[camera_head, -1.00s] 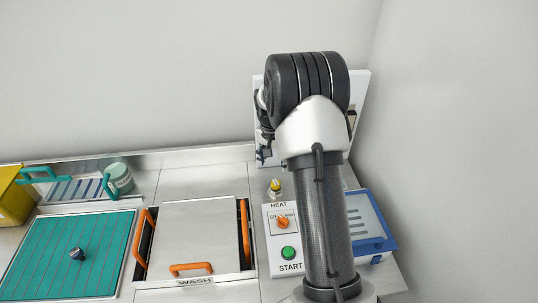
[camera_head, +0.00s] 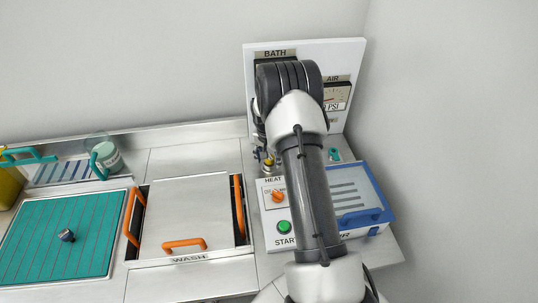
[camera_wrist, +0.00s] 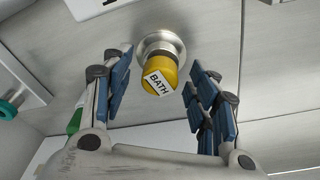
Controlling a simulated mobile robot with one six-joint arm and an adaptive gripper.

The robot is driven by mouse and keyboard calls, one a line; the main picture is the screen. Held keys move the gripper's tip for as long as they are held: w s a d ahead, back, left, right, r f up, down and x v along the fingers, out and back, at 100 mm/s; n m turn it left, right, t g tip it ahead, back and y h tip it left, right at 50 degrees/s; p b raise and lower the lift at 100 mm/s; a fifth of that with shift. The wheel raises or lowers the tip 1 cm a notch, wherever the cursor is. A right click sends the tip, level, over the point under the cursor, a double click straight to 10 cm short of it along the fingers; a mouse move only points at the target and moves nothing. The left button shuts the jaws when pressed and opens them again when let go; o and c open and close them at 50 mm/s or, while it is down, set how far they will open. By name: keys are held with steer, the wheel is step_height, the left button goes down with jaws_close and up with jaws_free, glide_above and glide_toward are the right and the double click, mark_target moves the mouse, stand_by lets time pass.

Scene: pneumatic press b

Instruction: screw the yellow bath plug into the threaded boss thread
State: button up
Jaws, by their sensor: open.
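The yellow bath plug (camera_wrist: 163,76), with a white BATH label, stands on the round metal threaded boss (camera_wrist: 164,46) in the wrist view. I cannot tell how far its thread is engaged. In the head view the plug (camera_head: 268,163) is a small yellow spot left of my arm, partly hidden. My gripper (camera_wrist: 160,78) is open, with blue-padded fingers on either side of the plug. Gaps show between the plug and both fingers. In the head view my gripper (camera_head: 264,149) is right at the plug, mostly hidden by the wrist.
A white control box with a green START button (camera_head: 284,227) and an orange HEAT knob (camera_head: 278,196) stands in front. A white BATH and AIR panel (camera_head: 345,62) rises behind. A blue-framed box (camera_head: 365,216) is at right. An orange-handled WASH lid (camera_head: 187,215) and teal mat (camera_head: 40,255) lie left.

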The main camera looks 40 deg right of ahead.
steer(key=shift+c, duration=0.4)
steer(key=c, duration=1.1)
steer(key=shift+m+b, duration=0.5)
steer(key=shift+m, duration=0.3)
steer(key=shift+f+m+b, duration=0.1)
steer(key=shift+m+b, duration=0.3)
steer(key=shift+m, duration=0.5)
steer(key=shift+g+b, duration=0.3)
steer(key=shift+m, duration=0.8)
steer(key=shift+b, duration=0.3)
